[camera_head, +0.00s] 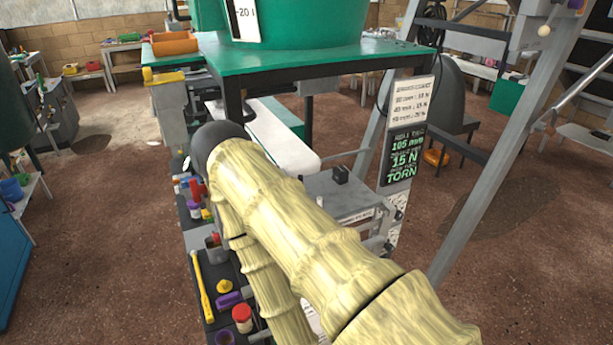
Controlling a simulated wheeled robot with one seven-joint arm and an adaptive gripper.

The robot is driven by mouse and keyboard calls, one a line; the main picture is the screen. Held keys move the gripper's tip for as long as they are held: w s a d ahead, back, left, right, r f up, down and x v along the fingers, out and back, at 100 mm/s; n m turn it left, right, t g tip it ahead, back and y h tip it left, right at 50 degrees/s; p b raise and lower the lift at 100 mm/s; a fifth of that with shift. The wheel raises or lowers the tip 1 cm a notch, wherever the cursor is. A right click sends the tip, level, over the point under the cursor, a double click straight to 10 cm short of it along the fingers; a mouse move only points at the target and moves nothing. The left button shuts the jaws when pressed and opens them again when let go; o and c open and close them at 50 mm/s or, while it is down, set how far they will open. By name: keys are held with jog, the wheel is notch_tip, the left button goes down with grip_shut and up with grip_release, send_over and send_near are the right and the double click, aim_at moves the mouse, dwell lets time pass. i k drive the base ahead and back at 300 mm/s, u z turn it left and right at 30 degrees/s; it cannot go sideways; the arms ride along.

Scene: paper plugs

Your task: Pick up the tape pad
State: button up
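I cannot pick out the tape pad with certainty in the head view. A small black block (340,175) sits on a grey plate (352,198) to the right of my arm; I cannot tell what it is. My own arm, with yellow bamboo-like links and dark joints, crosses the middle of the picture and hides part of the bench. My gripper does not show, so its fingers and anything in them are hidden.
Dark trays (217,265) left of my arm hold a yellow-handled tool (203,287), a purple piece (229,300), a red-capped jar (242,317) and other small items. A white rounded beam (275,137) lies behind. A green-topped table (300,57) and grey frame legs (490,170) stand around.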

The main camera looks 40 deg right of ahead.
aim_at(340, 174)
jog(key=u, duration=1.85)
jog(key=k, duration=1.4)
jog(key=z, duration=2.2)
jog(key=i, duration=0.5)
jog(key=z, duration=0.05)
